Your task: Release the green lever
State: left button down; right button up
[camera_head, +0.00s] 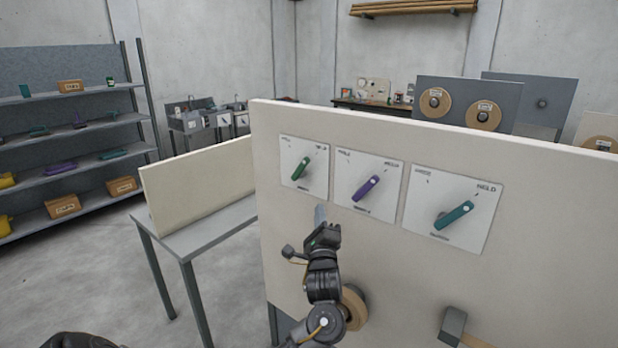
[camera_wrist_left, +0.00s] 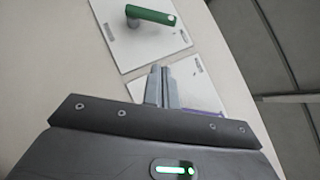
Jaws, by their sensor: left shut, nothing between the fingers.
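The green lever (camera_head: 300,168) is on the leftmost white plate of the upright panel (camera_head: 400,135). It is tilted, with its upper end to the right, towards the "HELD" side. In the left wrist view the green lever (camera_wrist_left: 152,15) lies beyond the fingertips, apart from them. A purple lever (camera_head: 366,187) and a teal lever (camera_head: 454,214) are on the plates to its right, tilted the same way. My left gripper (camera_head: 320,214) is below the green lever's plate; its fingers (camera_wrist_left: 162,72) are shut and empty. My right gripper is not in view.
A round tan disc (camera_head: 353,306) and a grey block (camera_head: 452,325) are on the panel's lower part. A grey table (camera_head: 210,226) with a low cream board (camera_head: 198,188) stands to the left. Shelves (camera_head: 70,135) are at the far left. Open floor lies between.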

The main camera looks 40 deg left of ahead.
aim_at(300, 169)
pick_arm(q)
jog(key=s+a+r+p+x, duration=0.1)
jog(key=p+x, duration=0.4)
jog(key=x, duration=0.7)
jog(key=shift+s+a+r, duration=0.2)
jog(key=shift+s+a, duration=0.05)
jog(key=shift+a, duration=0.3)
